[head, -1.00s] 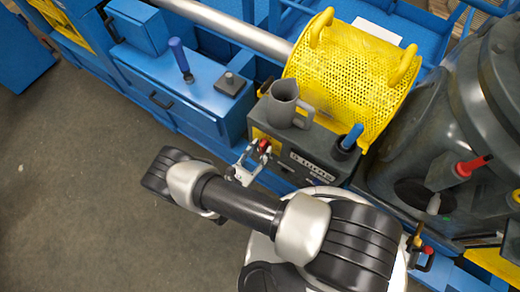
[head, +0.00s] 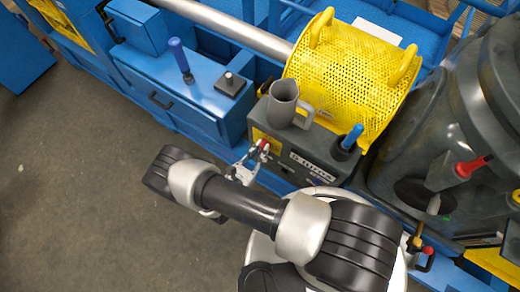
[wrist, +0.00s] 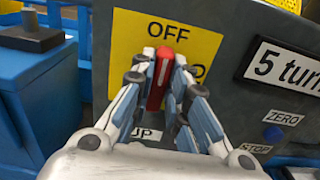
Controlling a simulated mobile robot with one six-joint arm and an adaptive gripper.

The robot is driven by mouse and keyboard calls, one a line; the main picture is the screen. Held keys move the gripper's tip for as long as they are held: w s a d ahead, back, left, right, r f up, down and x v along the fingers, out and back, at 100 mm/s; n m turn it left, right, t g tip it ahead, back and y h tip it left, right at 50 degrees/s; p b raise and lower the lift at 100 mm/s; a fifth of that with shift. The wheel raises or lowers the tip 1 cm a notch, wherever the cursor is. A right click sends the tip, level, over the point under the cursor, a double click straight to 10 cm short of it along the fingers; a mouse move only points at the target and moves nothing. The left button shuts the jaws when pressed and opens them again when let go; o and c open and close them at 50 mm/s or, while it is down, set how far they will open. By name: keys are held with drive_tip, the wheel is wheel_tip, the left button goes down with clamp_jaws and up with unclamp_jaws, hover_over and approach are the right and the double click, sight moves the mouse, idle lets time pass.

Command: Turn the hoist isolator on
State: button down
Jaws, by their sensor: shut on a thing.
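The hoist isolator's red handle (wrist: 159,80) stands nearly upright in the wrist view, its top just below the word OFF on a yellow plate (wrist: 125,45). My gripper (wrist: 165,62) is shut on the handle, one finger on each side. A label to the right of the handle and one below it are partly hidden by the fingers. In the head view my gripper (head: 255,155) is at the front of the dark control box (head: 325,158), and the red handle (head: 264,144) shows as a small spot at its tips.
A yellow mesh guard (head: 345,75) is behind. In the wrist view, a "5 turn" label and a blue button (wrist: 273,134) are at the right. Floor at the left is clear.

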drive_tip(key=shift+m, duration=0.3)
drive_tip(key=shift+s+d+f+m+b, duration=0.1)
drive_tip(key=shift+m+b, duration=0.1)
drive_tip(key=shift+m, duration=2.65)
drive_tip(key=shift+s+d+f+m+b, duration=0.1)
drive_tip(key=shift+f+m+b, duration=0.1)
drive_tip(key=shift+m, duration=2.7)
drive_tip(key=shift+d+f+m+b, duration=0.1)
drive_tip(key=shift+m+b, duration=0.1)
drive_tip(key=shift+m, duration=2.65)
drive_tip(key=c, duration=1.6)
unclamp_jaws()
drive_tip(key=shift+o, duration=0.2)
